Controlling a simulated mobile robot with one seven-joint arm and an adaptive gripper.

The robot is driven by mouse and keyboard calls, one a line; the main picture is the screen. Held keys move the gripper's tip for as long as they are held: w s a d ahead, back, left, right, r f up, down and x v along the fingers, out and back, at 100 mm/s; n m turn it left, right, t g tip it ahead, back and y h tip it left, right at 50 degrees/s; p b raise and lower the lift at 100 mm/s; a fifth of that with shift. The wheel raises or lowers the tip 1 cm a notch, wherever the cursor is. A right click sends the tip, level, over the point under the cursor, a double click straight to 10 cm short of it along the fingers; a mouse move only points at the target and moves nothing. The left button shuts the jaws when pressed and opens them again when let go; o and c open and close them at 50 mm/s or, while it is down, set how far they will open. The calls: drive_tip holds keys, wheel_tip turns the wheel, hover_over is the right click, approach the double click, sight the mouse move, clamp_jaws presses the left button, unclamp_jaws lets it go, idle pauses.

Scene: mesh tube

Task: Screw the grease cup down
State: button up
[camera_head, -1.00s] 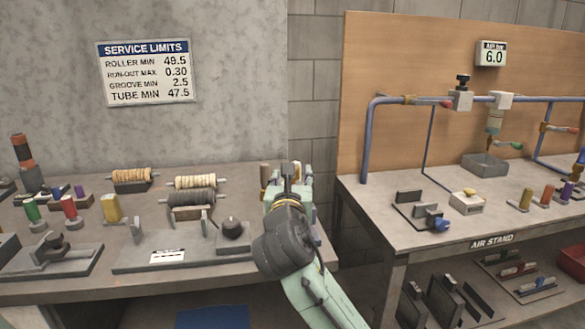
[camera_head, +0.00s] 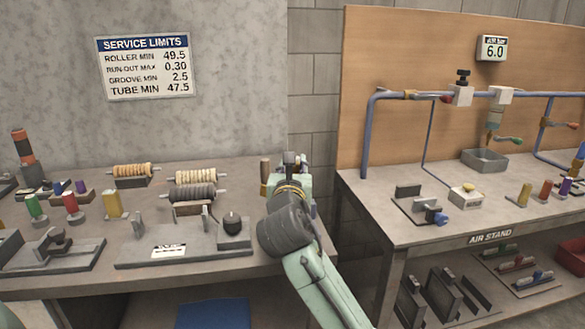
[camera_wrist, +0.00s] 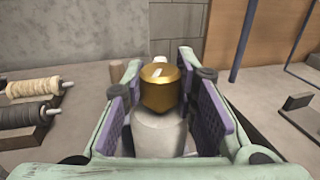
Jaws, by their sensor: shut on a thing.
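The grease cup (camera_wrist: 160,88) is a brass, faceted cap with a pale mark on its top, seen in the wrist view. It sits upright on a pale grey rounded body (camera_wrist: 158,135). My gripper (camera_wrist: 162,98) has its two purple-lined fingers on either side of the cup and is shut on it. In the head view my gripper (camera_head: 288,175) is at the right end of the left bench, and the cup is hidden behind it and my arm. The contact of the pads with the cup is partly hidden.
Rollers (camera_head: 195,193) lie on stands left of my gripper. A grey fixture plate (camera_head: 190,250) with a dark knob (camera_head: 232,222) is near the front edge. The air stand (camera_head: 430,215) is to the right, across a gap. A service limits sign (camera_head: 146,66) hangs on the wall.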

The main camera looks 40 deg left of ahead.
clamp_jaws()
drive_tip(key=shift+h, duration=0.3)
drive_tip(key=m+t+h+p, duration=0.1)
drive_tip(key=m+h, duration=0.1)
drive_tip(key=m+t+h+p, duration=0.1)
drive_tip(key=m+h, duration=0.1)
drive_tip(key=h, duration=0.1)
drive_tip(key=shift+s+a+r+t, duration=0.1)
drive_tip(key=shift+a+r+t, duration=0.1)
drive_tip(key=shift+t, duration=0.1)
drive_tip(key=m+h+p, duration=0.1)
drive_tip(key=h, duration=0.2)
drive_tip(key=m+h+p, duration=0.2)
drive_tip(key=h, duration=0.1)
drive_tip(key=shift+m+t, duration=0.3)
drive_tip(key=m+h, duration=0.1)
drive_tip(key=h, duration=0.1)
drive_tip(key=m+g+h, duration=0.1)
drive_tip(key=m+h, duration=0.1)
drive_tip(key=m+h+p, duration=0.1)
drive_tip(key=h, duration=0.1)
drive_tip(key=shift+f+m+g+h, duration=0.25)
drive_tip(key=shift+m+g+h, duration=0.05)
drive_tip(key=shift+g, duration=0.1)
drive_tip(key=shift+d+m+g+h, duration=0.1)
drive_tip(key=shift+m+g+h, duration=2.15)
drive_tip(key=shift+h, duration=0.65)
drive_tip(key=shift+m+g+h, duration=0.3)
drive_tip(key=shift+m+g, duration=0.05)
drive_tip(key=shift+d, duration=0.1)
